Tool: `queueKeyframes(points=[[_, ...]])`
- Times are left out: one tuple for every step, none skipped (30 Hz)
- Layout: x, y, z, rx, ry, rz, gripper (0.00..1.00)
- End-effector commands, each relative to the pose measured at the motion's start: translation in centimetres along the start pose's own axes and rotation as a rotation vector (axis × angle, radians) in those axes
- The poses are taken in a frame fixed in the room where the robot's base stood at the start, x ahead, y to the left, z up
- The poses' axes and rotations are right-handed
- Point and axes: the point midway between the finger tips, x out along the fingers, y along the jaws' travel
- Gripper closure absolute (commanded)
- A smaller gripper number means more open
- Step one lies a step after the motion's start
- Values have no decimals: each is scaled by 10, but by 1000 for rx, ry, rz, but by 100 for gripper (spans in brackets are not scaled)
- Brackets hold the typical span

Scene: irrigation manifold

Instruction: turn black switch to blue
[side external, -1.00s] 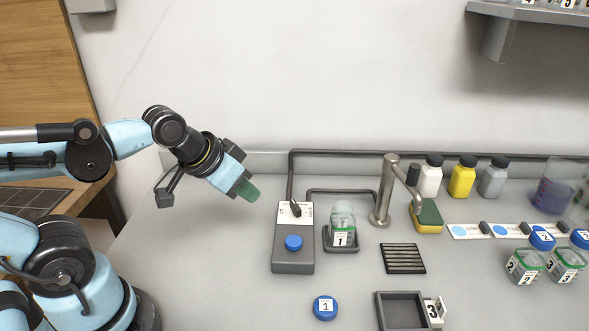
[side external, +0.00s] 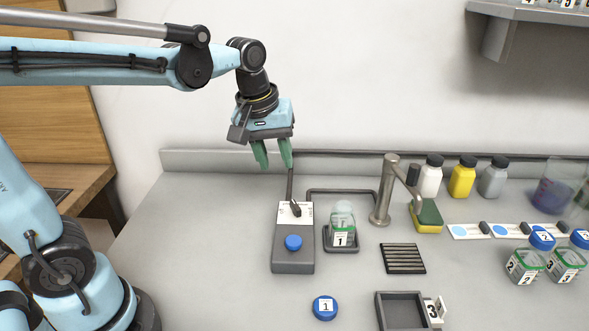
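The black switch (side external: 296,209) is a small lever on the white label plate at the top of a grey box (side external: 293,261). A round blue button (side external: 293,243) sits lower on the same box. The markings on the plate are too small to read. My gripper (side external: 272,164) points down with green fingertips, above and slightly left of the switch. Its two fingers are apart with nothing between them. It is not touching the box.
A lidless jar labelled 1 (side external: 342,236) stands right of the box, close to the metal tap (side external: 383,195). A blue lid labelled 1 (side external: 325,307) lies in front. A black grate (side external: 403,259) and grey tray (side external: 401,312) are farther right. The counter left of the box is clear.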

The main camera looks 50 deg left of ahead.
Motion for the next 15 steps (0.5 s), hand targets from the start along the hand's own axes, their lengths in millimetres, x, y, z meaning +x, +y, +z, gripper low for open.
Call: queueKeyframes(points=[[2, 6, -9, -70, -26, -25, 62], [4, 9, -13, -114, -42, -41, 62], [6, 12, -18, -169, -61, -63, 62], [8, 15, -21, -211, -74, -79, 62], [9, 17, -24, -249, -86, -95, 62], [12, 20, -28, -296, -100, -116, 62], [14, 21, -31, -330, -109, -130, 62], [15, 23, -33, -359, -116, -144, 62], [17, 24, -36, -395, -125, -160, 62], [19, 25, -37, -417, -130, -171, 62], [20, 26, -39, -437, -135, -180, 62], [21, 27, -40, -458, -140, -190, 62], [22, 28, -41, -470, -142, -196, 62], [23, 28, -41, -480, -144, -200, 62], [24, 28, -42, -489, -145, -204, 62]])
